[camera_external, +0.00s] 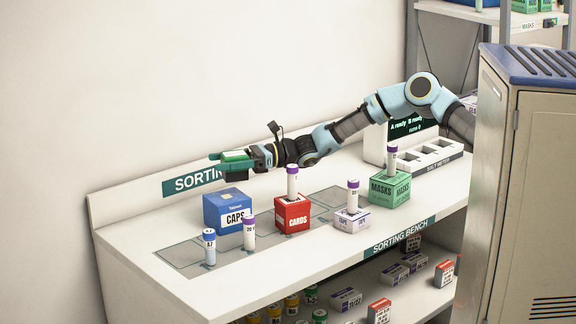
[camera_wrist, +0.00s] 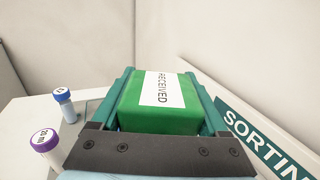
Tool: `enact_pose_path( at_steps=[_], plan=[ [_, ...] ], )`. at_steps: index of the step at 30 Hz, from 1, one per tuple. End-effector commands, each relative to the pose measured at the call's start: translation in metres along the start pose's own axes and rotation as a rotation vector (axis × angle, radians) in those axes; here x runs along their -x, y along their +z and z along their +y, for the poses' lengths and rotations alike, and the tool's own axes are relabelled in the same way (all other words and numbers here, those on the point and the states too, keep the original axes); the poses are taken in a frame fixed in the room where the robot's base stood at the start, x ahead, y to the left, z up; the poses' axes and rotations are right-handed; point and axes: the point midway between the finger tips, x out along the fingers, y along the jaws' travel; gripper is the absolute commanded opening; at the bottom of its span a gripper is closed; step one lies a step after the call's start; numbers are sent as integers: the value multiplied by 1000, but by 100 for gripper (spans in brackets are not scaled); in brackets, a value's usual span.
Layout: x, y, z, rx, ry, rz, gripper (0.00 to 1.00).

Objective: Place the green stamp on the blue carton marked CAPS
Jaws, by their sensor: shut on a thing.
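The green stamp (camera_wrist: 143,95), with a white label reading RECEIVED, sits between both fingers of my gripper (camera_wrist: 160,90) in the wrist view. In the external view my gripper (camera_external: 225,163) is shut on the green stamp (camera_external: 236,155) and holds it in the air above the back of the bench. The blue carton marked CAPS (camera_external: 227,211) stands on the bench below my gripper, with its top bare in view. The carton is not visible in the wrist view.
A purple-capped vial stands on the red CARDS carton (camera_external: 292,215); others stand on a white carton (camera_external: 351,220) and the green MASKS carton (camera_external: 389,190). A blue-capped vial (camera_external: 209,248) and a purple-capped vial (camera_external: 249,232) stand before the blue carton. A locker (camera_external: 535,190) is at right.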

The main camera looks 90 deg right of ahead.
Motion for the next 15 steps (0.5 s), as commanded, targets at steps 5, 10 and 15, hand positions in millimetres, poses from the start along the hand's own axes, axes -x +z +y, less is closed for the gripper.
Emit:
enact_pose_path(
  at_steps=[5,10,15],
  plan=[
    [0,-17,0,-2,0,2,16],
    [0,-37,1,-2,1,0,16],
    [0,-38,0,1,0,0,16]
  ],
)
